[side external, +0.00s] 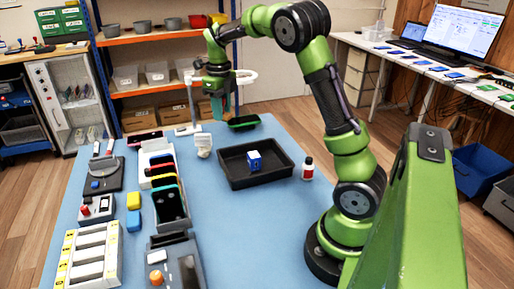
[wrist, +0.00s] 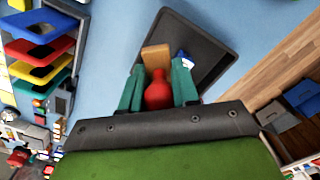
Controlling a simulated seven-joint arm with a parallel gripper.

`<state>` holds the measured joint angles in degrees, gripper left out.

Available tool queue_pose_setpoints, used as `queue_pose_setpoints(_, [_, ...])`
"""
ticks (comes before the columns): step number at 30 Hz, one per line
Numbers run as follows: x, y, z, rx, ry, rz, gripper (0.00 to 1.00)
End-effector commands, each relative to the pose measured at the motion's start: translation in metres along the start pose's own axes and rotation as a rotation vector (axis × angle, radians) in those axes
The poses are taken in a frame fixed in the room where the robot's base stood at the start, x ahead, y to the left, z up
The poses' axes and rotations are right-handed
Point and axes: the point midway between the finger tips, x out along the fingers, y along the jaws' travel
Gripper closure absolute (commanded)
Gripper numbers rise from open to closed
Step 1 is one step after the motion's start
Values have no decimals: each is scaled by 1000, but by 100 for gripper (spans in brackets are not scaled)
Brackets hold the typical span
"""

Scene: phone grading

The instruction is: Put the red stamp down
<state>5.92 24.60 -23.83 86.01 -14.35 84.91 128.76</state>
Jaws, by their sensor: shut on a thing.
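The red stamp (wrist: 158,92) has a rounded red handle and a wooden block end, and shows in the wrist view between the teal fingers. My gripper (wrist: 158,88) is shut on it. In the side view my gripper (side external: 217,106) hangs over the far part of the blue table, by a white ring on a stand (side external: 243,77). I cannot make out the stamp there. In the wrist view the stamp's wooden end overlaps the black tray's edge (wrist: 207,38), but the side view shows my gripper apart from that tray.
A black tray (side external: 235,182) holds a blue and white box (side external: 254,160). Coloured phone trays (side external: 170,205) fill the left side. Blue table (side external: 240,235) is clear in front.

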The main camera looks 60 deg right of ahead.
Motion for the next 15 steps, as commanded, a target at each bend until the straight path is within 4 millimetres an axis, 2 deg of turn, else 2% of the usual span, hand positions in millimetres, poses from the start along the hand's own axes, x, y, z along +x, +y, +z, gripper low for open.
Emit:
queue_pose_setpoints(1, [5,31,-6,-86,0,4,100])
queue_pose_setpoints(5, [24,96,-29,-298,-1,3,100])
queue_pose_setpoints(7, [36,127,-48,-418,-1,2,100])
queue_pose_setpoints(9, [48,152,-68,-531,0,2,100])
queue_pose_setpoints(12, [65,176,-96,-670,1,2,100])
queue_pose_setpoints(15, [79,187,-117,-769,0,1,100])
